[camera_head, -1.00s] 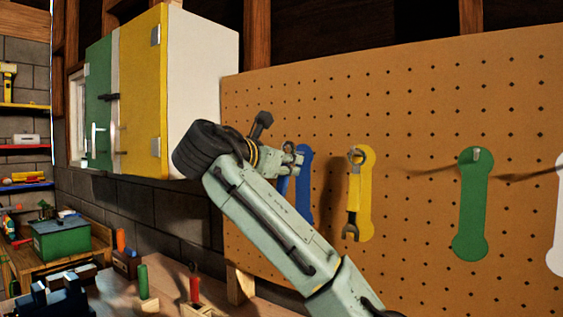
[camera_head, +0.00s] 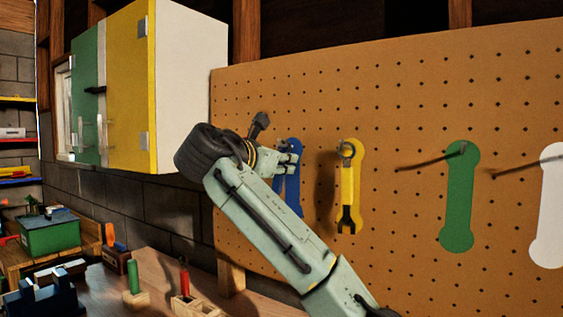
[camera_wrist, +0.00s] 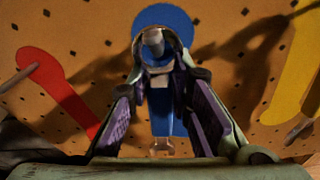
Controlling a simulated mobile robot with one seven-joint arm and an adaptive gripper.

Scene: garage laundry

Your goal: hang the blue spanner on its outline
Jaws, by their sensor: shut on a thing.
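My gripper (camera_head: 288,160) is shut on the blue spanner (camera_wrist: 160,112) near its ring end, close in front of the pegboard. In the wrist view the spanner hangs down between the purple-padded fingers (camera_wrist: 162,75), its ring at the top. A round peg tip (camera_wrist: 153,38) shows within the ring; how deep the peg sits in it I cannot tell. The blue outline (camera_wrist: 165,14) shows behind, its round top above the ring. In the head view the blue outline (camera_head: 294,192) is partly covered by my gripper, and the spanner is mostly hidden there.
A yellow spanner (camera_head: 347,200) hangs on the yellow outline (camera_head: 356,180), right of my gripper. The green outline (camera_head: 460,205) and white outline (camera_head: 550,215) have bare pegs. A red outline (camera_wrist: 55,85) with a peg is left in the wrist view.

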